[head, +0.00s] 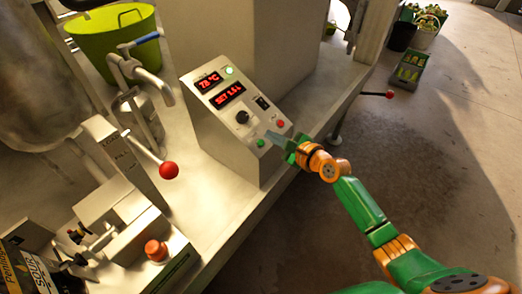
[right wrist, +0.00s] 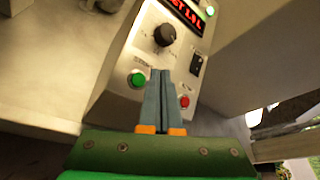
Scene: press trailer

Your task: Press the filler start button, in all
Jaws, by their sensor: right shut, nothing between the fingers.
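The filler's sloped control box (head: 225,112) stands on the metal deck. A green button (head: 261,143), by its place and colour likely the start button, sits at its lower front. It also shows in the right wrist view (right wrist: 137,79), left of my fingers. A red button (head: 280,123) sits to its right. My right gripper (head: 270,135) is shut and empty, its fingertips close to the panel between the two buttons. In the right wrist view the closed fingers (right wrist: 160,73) cover neither button; whether they touch the panel is unclear. My left gripper is out of view.
The panel also has a black knob (head: 242,117), a rocker switch (head: 261,103), red displays (head: 229,94) and a lit green lamp (head: 229,71). A red-balled lever (head: 168,170) stands left. A lime tub (head: 112,40) is behind. Open floor lies right.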

